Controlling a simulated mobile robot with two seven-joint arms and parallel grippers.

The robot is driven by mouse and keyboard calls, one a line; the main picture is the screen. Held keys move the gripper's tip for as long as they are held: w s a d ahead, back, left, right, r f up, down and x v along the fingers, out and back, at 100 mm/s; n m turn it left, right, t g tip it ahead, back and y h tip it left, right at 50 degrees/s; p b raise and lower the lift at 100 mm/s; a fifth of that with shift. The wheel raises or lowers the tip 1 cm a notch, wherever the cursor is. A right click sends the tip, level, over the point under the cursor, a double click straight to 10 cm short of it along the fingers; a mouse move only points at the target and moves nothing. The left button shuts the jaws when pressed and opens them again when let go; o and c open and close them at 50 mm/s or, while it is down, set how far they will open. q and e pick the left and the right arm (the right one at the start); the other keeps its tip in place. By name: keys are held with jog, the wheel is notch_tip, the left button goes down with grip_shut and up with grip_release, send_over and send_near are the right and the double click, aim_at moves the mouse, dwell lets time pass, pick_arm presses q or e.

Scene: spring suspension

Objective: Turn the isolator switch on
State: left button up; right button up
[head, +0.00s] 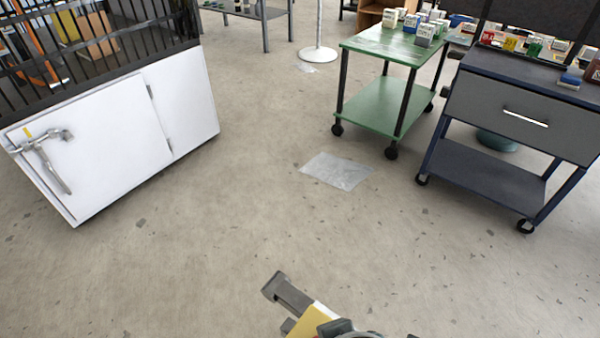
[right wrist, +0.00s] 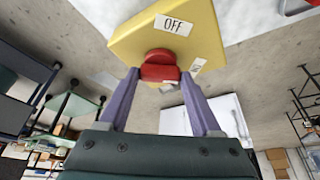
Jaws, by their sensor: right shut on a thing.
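The isolator switch is a yellow box (right wrist: 207,40) with a red knob (right wrist: 159,57) on its face, in the right wrist view. An OFF label (right wrist: 174,24) sits above the knob. A second small label (right wrist: 197,67), too small to read surely, sits to its right. My right gripper (right wrist: 160,75) is shut on the red knob, one finger on each side. Which label the knob points to is not clear. In the head view a yellow part (head: 310,322) shows at the bottom edge beside grey metal, mostly cut off. My left gripper is not in view.
A white cabinet (head: 95,145) with a grey handle stands at the left. A green cart (head: 395,105) and a dark blue drawer cart (head: 520,115) with small boxes on top stand at the right. A grey sheet (head: 337,171) lies on the floor. The middle floor is otherwise clear.

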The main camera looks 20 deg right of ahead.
jog(key=shift+a+m+h, duration=0.1)
jog(key=shift+m+h, duration=0.2)
jog(key=shift+m, duration=0.5)
jog(key=o, duration=1.4)
jog(key=p+v, duration=0.4)
jog(key=v, duration=0.6)
jog(key=shift+a+p, duration=0.1)
jog(key=shift+p, duration=0.25)
